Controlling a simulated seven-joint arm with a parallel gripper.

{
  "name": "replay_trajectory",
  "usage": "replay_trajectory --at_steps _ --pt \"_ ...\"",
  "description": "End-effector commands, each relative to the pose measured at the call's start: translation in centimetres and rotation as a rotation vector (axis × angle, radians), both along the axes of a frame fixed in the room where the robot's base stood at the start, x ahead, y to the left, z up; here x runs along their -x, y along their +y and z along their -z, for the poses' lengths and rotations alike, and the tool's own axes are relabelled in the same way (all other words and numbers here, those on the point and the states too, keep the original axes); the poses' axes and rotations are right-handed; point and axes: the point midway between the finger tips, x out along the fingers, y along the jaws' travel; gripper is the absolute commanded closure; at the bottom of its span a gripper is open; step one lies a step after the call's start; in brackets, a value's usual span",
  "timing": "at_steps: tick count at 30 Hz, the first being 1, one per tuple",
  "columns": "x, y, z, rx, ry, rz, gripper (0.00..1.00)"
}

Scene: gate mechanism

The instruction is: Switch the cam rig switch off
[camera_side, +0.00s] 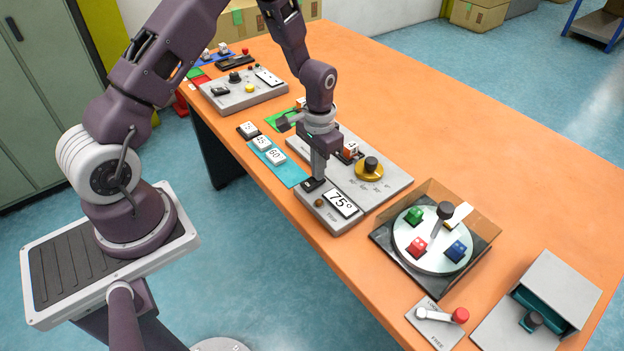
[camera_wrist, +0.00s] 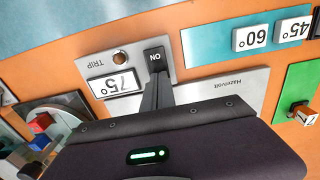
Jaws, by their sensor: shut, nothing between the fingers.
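The cam rig is a grey panel (camera_side: 392,184) on the orange table. Its black rocker switch (camera_side: 313,185) sits at the near left end of the panel. In the wrist view the switch (camera_wrist: 155,56) shows the word ON, upside down. A 75° card (camera_side: 341,204) and a dull brown lamp (camera_side: 319,203) marked TRIP lie beside it. My gripper (camera_side: 318,177) is shut and empty, pointing down at the switch. In the wrist view its fingertips (camera_wrist: 157,78) are right at the switch's edge; I cannot tell whether they touch it.
A brass dial with a black knob (camera_side: 369,168) stands on the same panel. 45° and 60° cards lie on a blue mat (camera_side: 286,171) to the left. A turntable (camera_side: 432,241) with coloured blocks, a red-handled lever (camera_side: 459,315) and a grey box (camera_side: 552,290) stand to the right.

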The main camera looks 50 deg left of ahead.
Motion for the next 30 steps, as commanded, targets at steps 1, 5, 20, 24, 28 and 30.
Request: replay_trajectory --at_steps 1,5,20,24,28,30 --pt "0.1 0.0 0.1 0.000 0.001 0.000 1.00" --pt "0.0 0.0 0.3 0.000 0.001 0.000 1.00" --pt "-0.1 0.0 -3.4 -0.001 -0.003 0.000 1.00" --pt "0.0 0.0 -4.8 0.000 -0.002 0.000 1.00" --pt "0.0 0.0 -6.1 0.000 -0.002 0.000 1.00" --pt "0.0 0.0 -6.5 0.000 -0.002 0.000 1.00"
